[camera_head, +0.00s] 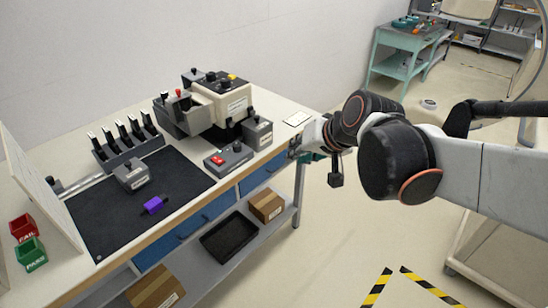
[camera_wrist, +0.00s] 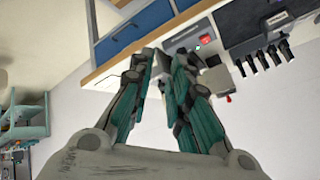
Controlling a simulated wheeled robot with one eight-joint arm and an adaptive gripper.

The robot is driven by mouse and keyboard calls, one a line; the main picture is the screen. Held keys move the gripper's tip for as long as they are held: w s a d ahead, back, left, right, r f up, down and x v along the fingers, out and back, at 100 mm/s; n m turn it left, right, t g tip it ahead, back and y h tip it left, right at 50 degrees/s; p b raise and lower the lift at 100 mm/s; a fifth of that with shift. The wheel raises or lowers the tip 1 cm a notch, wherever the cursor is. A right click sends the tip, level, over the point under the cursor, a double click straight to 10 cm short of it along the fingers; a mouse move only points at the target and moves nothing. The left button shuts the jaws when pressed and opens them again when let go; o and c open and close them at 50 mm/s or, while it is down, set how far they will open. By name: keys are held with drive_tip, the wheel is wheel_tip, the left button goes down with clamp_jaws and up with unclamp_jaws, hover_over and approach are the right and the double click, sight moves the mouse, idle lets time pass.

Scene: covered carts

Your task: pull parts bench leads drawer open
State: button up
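The parts bench has a row of blue drawers under its wooden edge; the right one (camera_head: 260,177), the middle one (camera_head: 207,214) and the left one (camera_head: 155,252) all look closed. I cannot read which is the leads drawer. In the wrist view, a blue drawer front with a handle (camera_wrist: 127,36) lies beyond the fingertips. My gripper (camera_head: 296,153) is at the bench's right front corner, partly hidden by the arm. In the wrist view its teal fingers (camera_wrist: 161,56) are apart with an empty gap between them, not on any handle.
The bench top holds a beige machine (camera_head: 226,103), a control box with a red button (camera_head: 228,158) and a dark mat (camera_head: 185,170). A black tray (camera_head: 230,237) and cardboard boxes (camera_head: 267,206) sit on the lower shelf. Floor in front is clear.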

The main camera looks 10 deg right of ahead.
drive_tip(key=w+d+f+m+t+y+b, duration=0.1)
drive_tip(key=w+d+f+m+y+b, duration=0.1)
drive_tip(key=w+f, duration=0.6)
drive_tip(key=w+d+f+m+t+y+b, duration=0.1)
drive_tip(key=w+d+f+m+b, duration=0.15)
drive_tip(key=w+f, duration=0.55)
drive_tip(key=m+t+y+b, duration=0.1)
drive_tip(key=m+t+y, duration=0.2)
approach(282, 167)
drive_tip(key=b+x, duration=0.1)
drive_tip(key=x, duration=0.4)
drive_tip(key=b+x, duration=0.2)
drive_tip(key=x, duration=0.3)
drive_tip(key=shift+w+f, duration=0.3)
clamp_jaws()
